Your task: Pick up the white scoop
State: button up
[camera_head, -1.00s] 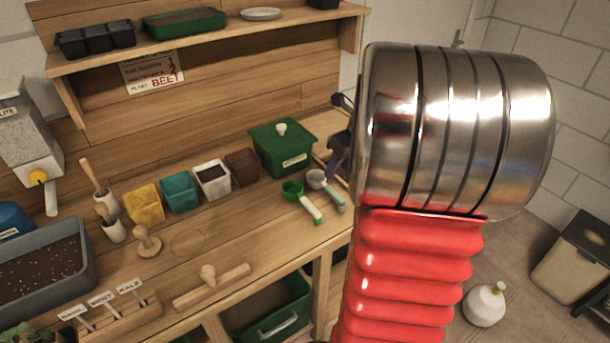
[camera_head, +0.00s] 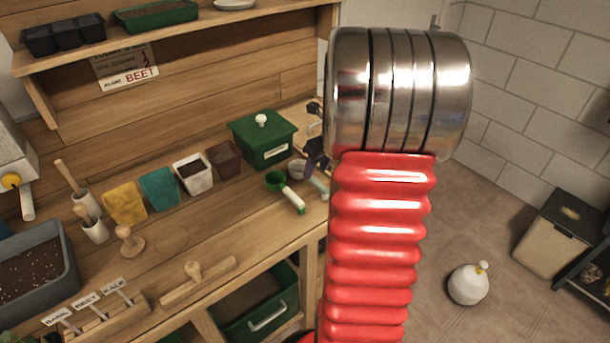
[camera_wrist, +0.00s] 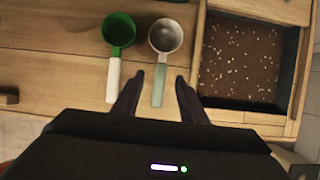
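The white scoop (camera_head: 298,168) lies on the wooden bench near its right end, partly hidden behind my arm in the head view. In the wrist view the white scoop (camera_wrist: 166,36) has a pale round bowl and a grey-green handle pointing down toward me. A green scoop (camera_wrist: 119,30) with a white handle lies beside it to the left; it also shows in the head view (camera_head: 276,181). My gripper (camera_wrist: 159,76) is open and empty, its two dark fingers on either side of the white scoop's handle in the picture. Height above the handle is hard to tell.
A wooden-framed tray (camera_wrist: 200,70) of speckled soil is close right of the white scoop in the wrist view. A green lidded box (camera_head: 264,146) stands behind the scoops. Pots line the bench to the left. A white bottle (camera_head: 468,287) stands on the floor.

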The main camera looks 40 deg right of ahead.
aim_at(312, 178)
jog(key=shift+x, duration=0.85)
jog(key=shift+x, duration=2.55)
jog(key=shift+s+d, duration=0.1)
jog(key=shift+c, duration=0.5)
grip_shut()
